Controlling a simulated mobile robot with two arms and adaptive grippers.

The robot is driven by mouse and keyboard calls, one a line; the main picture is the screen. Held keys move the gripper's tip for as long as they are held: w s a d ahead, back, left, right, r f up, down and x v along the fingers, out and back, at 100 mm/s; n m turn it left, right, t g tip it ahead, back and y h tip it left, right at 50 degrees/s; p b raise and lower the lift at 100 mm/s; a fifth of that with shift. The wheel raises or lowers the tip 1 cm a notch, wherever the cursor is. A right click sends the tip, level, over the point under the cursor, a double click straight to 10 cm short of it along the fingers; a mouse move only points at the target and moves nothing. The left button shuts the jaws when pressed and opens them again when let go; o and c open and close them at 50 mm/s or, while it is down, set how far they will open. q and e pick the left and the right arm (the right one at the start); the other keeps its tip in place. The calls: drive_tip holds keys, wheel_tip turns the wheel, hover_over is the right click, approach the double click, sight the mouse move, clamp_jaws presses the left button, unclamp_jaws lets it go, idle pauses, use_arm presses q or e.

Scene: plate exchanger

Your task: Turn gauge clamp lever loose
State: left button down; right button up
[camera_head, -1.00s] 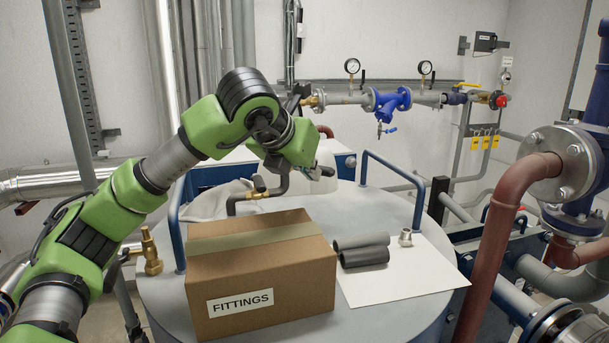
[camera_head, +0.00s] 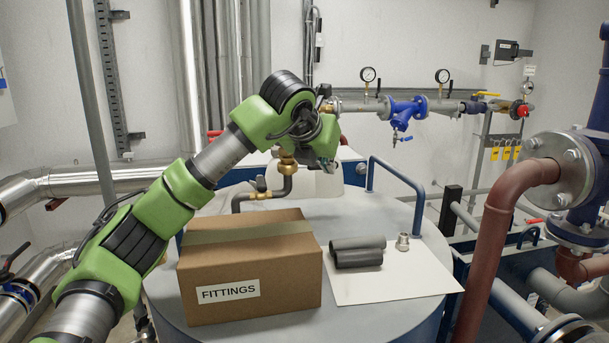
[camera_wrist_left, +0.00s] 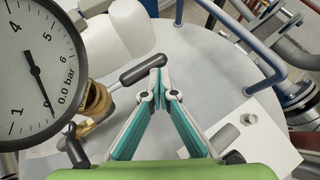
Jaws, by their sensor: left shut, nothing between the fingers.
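The gauge (camera_wrist_left: 40,75) has a round white dial marked in bar and fills the left of the left wrist view. Beside it is a brass fitting (camera_wrist_left: 97,100); in the head view a brass fitting (camera_head: 287,166) shows just below my arm. A lever with a dark grey grip (camera_wrist_left: 140,70) and a thin metal rod extends right from the brass fitting. My left gripper (camera_wrist_left: 158,80) is shut and empty, its tips at the grip's right end; I cannot tell whether they touch. In the head view my left gripper (camera_head: 335,163) is mostly hidden by its arm. My right gripper is not visible.
A cardboard box marked FITTINGS (camera_head: 250,270) stands on the round grey tank top (camera_head: 330,205). Right of it, a white sheet (camera_head: 410,280) bears dark tubes (camera_head: 358,251) and a small metal fitting (camera_head: 403,242). A blue rail (camera_head: 400,180) rises at the tank's right edge.

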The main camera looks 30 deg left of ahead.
use_arm(q)
drive_tip(key=shift+w+f, duration=0.1)
drive_tip(key=shift+w, duration=0.15)
idle(0.4)
drive_tip(key=v, duration=1.2)
